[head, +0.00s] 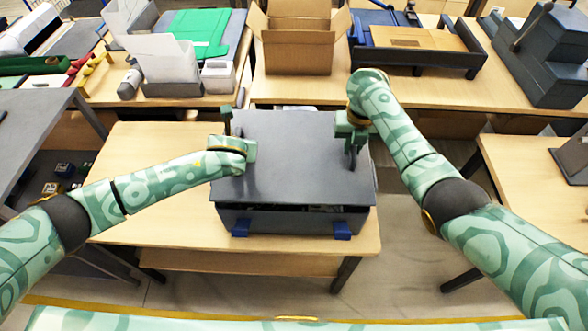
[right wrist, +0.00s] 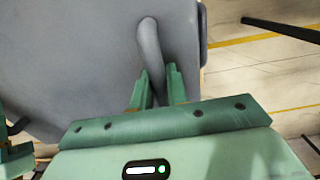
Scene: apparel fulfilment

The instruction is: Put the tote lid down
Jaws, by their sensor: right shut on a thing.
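The dark grey tote lid (head: 295,160) is level over the grey tote (head: 290,223), which stands on a wooden table. A dark gap shows along the front between lid and tote; I cannot tell whether they touch elsewhere. My right gripper (head: 352,135) is shut on the lid's right handle. In the right wrist view, the curved grey handle (right wrist: 149,40) runs between the fingers of the right gripper (right wrist: 160,84). My left gripper (head: 238,146) is at the lid's left edge, by the left handle; its fingers are too hidden to tell their state.
Blue latches (head: 342,231) hang at the tote's front. The small table (head: 150,150) has bare wood left of the tote. Behind, a bench holds an open cardboard box (head: 298,50), a dark tray (head: 420,60) and white bins (head: 170,62).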

